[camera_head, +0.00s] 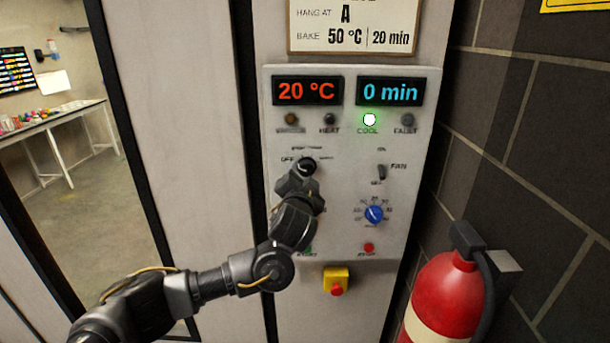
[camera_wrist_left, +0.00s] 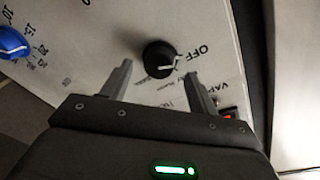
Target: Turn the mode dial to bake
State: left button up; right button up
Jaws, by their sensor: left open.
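The black mode dial (camera_head: 306,163) is on the grey control panel, its lower part covered by my left gripper (camera_head: 303,176) in the head view. In the left wrist view the dial (camera_wrist_left: 160,53) is a round black knob, and its white pointer mark faces the OFF label. The other labels around it are too small or blurred to read. In that view my left gripper (camera_wrist_left: 157,80) is open, with one finger on each side below the knob. The fingertips stop short of the knob, with nothing between them. My right gripper is not in view.
The panel (camera_head: 340,235) carries a red 20 °C display (camera_head: 307,91), a blue 0 min display (camera_head: 390,92), a lit green COOL lamp (camera_head: 369,119), a fan switch (camera_head: 381,172), a blue timer knob (camera_head: 373,214) and a red button (camera_head: 369,247). A fire extinguisher (camera_head: 442,295) stands at right.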

aim_at(307, 168)
pick_arm(q)
jog(key=shift+w+d, duration=0.2)
jog(key=shift+w, duration=1.05)
jog(key=shift+c, duration=0.2)
jog(key=c, duration=0.9)
